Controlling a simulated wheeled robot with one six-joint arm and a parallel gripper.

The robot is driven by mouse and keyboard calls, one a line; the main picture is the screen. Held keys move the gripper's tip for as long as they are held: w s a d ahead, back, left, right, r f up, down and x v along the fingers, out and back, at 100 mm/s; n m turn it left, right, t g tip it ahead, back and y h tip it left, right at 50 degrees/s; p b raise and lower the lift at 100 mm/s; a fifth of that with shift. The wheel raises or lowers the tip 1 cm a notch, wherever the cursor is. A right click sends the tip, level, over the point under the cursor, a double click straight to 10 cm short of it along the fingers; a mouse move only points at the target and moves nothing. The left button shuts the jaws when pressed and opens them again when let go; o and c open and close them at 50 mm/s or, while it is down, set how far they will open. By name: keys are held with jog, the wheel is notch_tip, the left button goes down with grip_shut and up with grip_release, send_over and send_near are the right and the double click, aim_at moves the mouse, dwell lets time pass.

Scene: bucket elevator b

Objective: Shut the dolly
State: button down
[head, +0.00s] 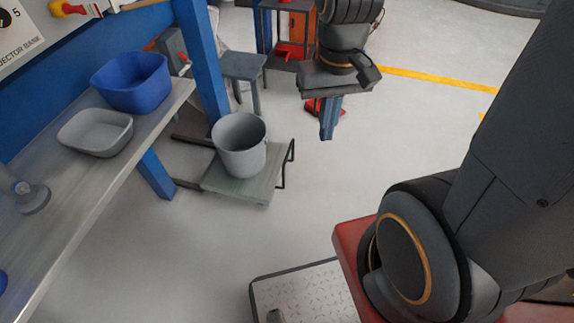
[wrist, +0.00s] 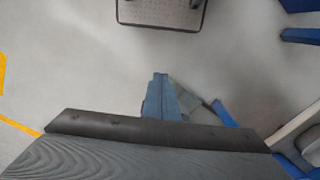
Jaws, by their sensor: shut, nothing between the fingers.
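The dolly (head: 237,189) is a low grey-green platform on the floor, with dark rails running left toward the bench and a dark upright handle frame at its right end. It stands pulled out from the bench. A grey bucket (head: 240,148) stands upright on it. My gripper (head: 327,134) points down, shut and empty, above the floor to the right of the dolly and apart from it. In the wrist view my gripper (wrist: 161,80) shows shut fingers. A small grey-green patch beside them may be the dolly, mostly hidden behind my gripper.
A workbench (head: 75,215) on blue legs runs along the left, holding a blue tub (head: 130,85) and a grey tray (head: 95,133). A grey stool (head: 243,68) stands behind the bucket. A dark rack with an orange box (head: 297,27) is farther back. The floor right of the dolly is clear.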

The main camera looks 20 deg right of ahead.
jog(key=w+d+f+m+y+b, duration=0.1)
jog(key=w+f+m+y+b, duration=0.25)
jog(key=w+f+b, duration=0.5)
jog(key=w+d+f+m+g+y+b, duration=0.15)
jog(key=w+f+m+b, duration=0.35)
jog(key=f, duration=0.7)
jog(key=w+d+f+m+y+b, duration=0.2)
jog(key=w+f+m+y+b, duration=0.25)
jog(key=f+b, duration=0.45)
jog(key=w+d+f+m+t+y+b, duration=0.2)
jog(key=w+d+f+m+t+b, duration=0.4)
jog(key=f, duration=0.6)
jog(key=w+d+f+m+t+y+b, duration=0.2)
jog(key=w+d+f+m+t+b, duration=0.25)
jog(key=w+d+f+b, duration=0.65)
jog(key=w+a+f+b, duration=0.1)
jog(key=w+a+f, duration=0.1)
jog(key=a, duration=0.5)
jog(key=w+a+f+b, duration=0.1)
jog(key=w+a+f, duration=0.1)
jog(key=a, duration=0.5)
jog(key=shift+w+a+g+b, duration=0.25)
jog(key=shift+a+g+b, duration=0.05)
jog(key=shift+g, duration=0.1)
jog(key=shift+w+a, duration=0.1)
